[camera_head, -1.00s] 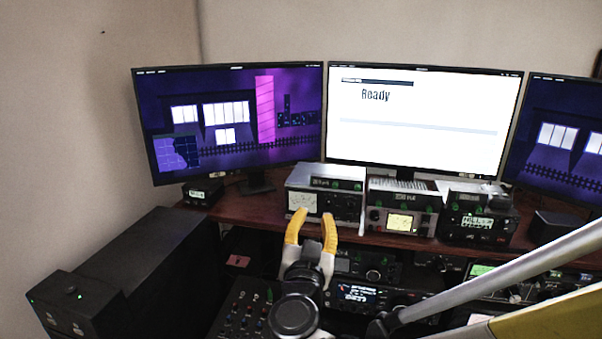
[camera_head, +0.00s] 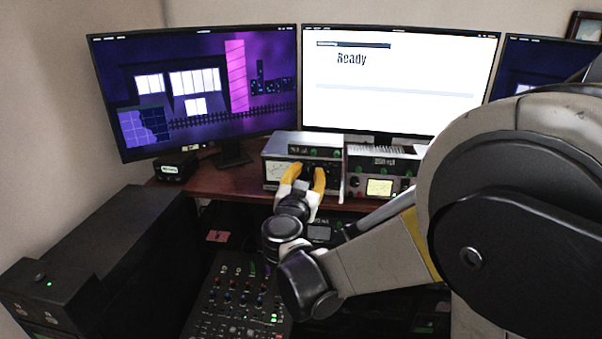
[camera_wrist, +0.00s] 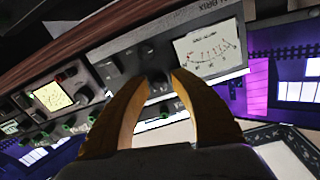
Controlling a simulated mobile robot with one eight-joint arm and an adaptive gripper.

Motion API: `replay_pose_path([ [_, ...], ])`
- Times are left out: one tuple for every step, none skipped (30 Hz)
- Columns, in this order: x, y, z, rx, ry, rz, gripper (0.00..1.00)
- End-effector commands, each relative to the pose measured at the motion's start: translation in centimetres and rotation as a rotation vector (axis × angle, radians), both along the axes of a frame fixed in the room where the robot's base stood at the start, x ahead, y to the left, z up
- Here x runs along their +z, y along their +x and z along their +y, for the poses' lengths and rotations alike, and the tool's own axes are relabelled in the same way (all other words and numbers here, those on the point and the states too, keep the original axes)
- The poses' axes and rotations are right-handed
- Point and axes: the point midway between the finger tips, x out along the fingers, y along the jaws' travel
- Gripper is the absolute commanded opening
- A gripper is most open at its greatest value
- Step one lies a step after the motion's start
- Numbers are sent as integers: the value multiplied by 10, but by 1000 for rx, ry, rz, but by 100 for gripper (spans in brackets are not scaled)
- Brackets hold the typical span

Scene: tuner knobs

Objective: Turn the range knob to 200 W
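The tuner (camera_head: 278,150) is a silver-cased box with a white meter and dark front knobs, on the desk shelf below the monitors. It shows upside down in the wrist view, with its meter (camera_wrist: 208,48) right of the fingers. My gripper (camera_head: 304,170) has two yellow fingers, apart, in front of the tuner's right half. In the wrist view my gripper (camera_wrist: 162,78) has its fingertips on either side of a small dark knob (camera_wrist: 159,87). I cannot tell whether they touch it. Another dark knob (camera_wrist: 107,68) lies to the left. Knob labels are unreadable.
A second radio unit (camera_head: 378,170) with a lit yellow meter stands just right of the tuner. Monitors (camera_head: 395,70) stand behind. A mixer (camera_head: 235,300) lies below, and a black cabinet (camera_head: 95,260) is at left. My arm covers the right side.

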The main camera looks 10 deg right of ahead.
Motion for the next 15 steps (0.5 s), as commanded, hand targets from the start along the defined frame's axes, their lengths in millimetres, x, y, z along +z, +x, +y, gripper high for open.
replay_pose_path([
  [0,0,0,0,0,0,28],
  [0,0,0,0,0,0,28],
  [0,0,0,0,0,0,28],
  [0,0,0,0,0,0,28],
  [0,0,0,0,0,0,28],
  [0,0,0,0,0,0,28],
  [0,0,0,0,0,0,21],
  [0,0,0,0,0,0,12],
  [0,0,0,0,0,0,0],
  [0,0,0,1,0,0,0],
  [0,0,0,1,0,0,0],
  [0,0,0,1,0,0,0],
  [0,0,0,1,0,0,0],
  [0,0,0,1,0,0,0],
  [0,0,0,1,2,-1,0],
])
